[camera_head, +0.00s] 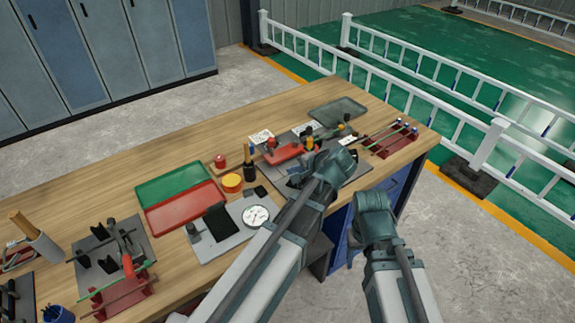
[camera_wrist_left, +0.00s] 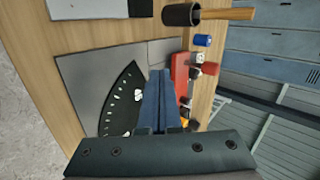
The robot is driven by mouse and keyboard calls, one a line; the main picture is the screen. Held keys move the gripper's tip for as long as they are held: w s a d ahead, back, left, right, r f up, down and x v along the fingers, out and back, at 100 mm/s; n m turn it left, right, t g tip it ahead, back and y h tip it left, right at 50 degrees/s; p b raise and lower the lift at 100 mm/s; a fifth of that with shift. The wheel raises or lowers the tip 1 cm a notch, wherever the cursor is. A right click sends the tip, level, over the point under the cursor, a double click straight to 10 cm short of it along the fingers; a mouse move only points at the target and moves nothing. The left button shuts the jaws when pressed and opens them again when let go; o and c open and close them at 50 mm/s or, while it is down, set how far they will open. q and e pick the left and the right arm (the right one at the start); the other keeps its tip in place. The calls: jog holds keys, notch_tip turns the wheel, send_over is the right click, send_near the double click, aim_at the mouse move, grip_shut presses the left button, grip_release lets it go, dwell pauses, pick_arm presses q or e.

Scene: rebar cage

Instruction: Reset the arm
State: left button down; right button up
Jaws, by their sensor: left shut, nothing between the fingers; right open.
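My left arm reaches over the workbench in the camera_head view. Its gripper (camera_head: 318,163) is above the grey mat near the red fixture, with its fingers largely hidden by the wrist. In the left wrist view the two fingers (camera_wrist_left: 160,100) lie together with nothing between them, above a dark fan-shaped plate (camera_wrist_left: 124,100) and beside a red block (camera_wrist_left: 180,75). My right arm comes up from the bottom, and its gripper end (camera_head: 372,205) is off the bench's front edge, clear of the objects. Its fingers are hard to make out; it holds nothing visible.
The wooden bench (camera_head: 330,98) carries a green tray (camera_head: 172,183), a red tray (camera_head: 183,207), a dial gauge (camera_head: 256,216) and a red rack with green rods (camera_head: 390,139). White railings (camera_head: 400,82) stand behind.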

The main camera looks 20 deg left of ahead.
pick_arm(q)
jog(key=shift+p+v, duration=0.35)
jog(key=shift+v, duration=0.65)
jog(key=shift+s, duration=0.15)
jog(key=s+d+f+h, duration=0.1)
jog(key=s, duration=0.1)
jog(key=s+d+f+n+g+h, duration=0.1)
jog(key=s, duration=0.2)
jog(key=s+d+f+g, duration=0.1)
jog(key=s+d+f, duration=0.1)
jog(key=s, duration=0.1)
jog(key=shift+s+d+f+h, duration=0.1)
jog(key=shift+f+h, duration=0.05)
jog(key=shift+h, duration=0.25)
jog(key=s+d+f+n+g+h, duration=0.1)
jog(key=s+d+f+g+h, duration=0.1)
jog(key=s+d, duration=0.5)
jog(key=s+g+h, duration=0.1)
jog(key=s+h, duration=0.1)
jog(key=s, duration=0.1)
jog(key=shift+s+f+n, duration=0.3)
jog(key=shift+f, duration=0.05)
